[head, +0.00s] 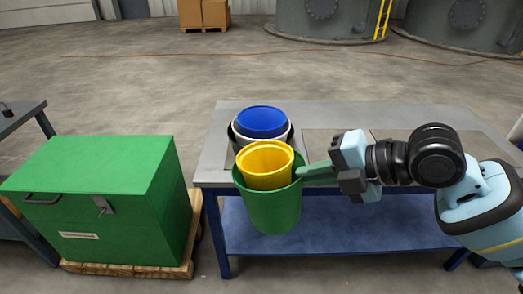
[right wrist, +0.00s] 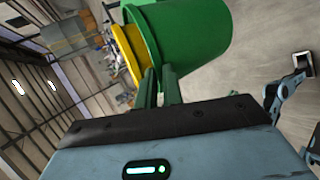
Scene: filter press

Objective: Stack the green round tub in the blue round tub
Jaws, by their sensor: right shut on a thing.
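The green round tub (head: 270,208) is held at the right side of its rim by my right gripper (head: 305,172), which is shut on it. A yellow tub (head: 265,181) sits inside the green tub, its rim sticking out on top. In the right wrist view the green tub (right wrist: 190,40) and the yellow tub (right wrist: 127,52) are close to the fingers. The blue round tub (head: 262,121) sits nested in a white tub and a black tub on the table, behind the held tubs, which partly hide this nest. My left gripper is not seen.
The grey-topped table (head: 390,112) has a blue lower shelf (head: 340,226). The held green tub overlaps its front edge in the picture. A green metal chest (head: 110,180) on a pallet stands to the left. The table top right of the nest is mostly clear.

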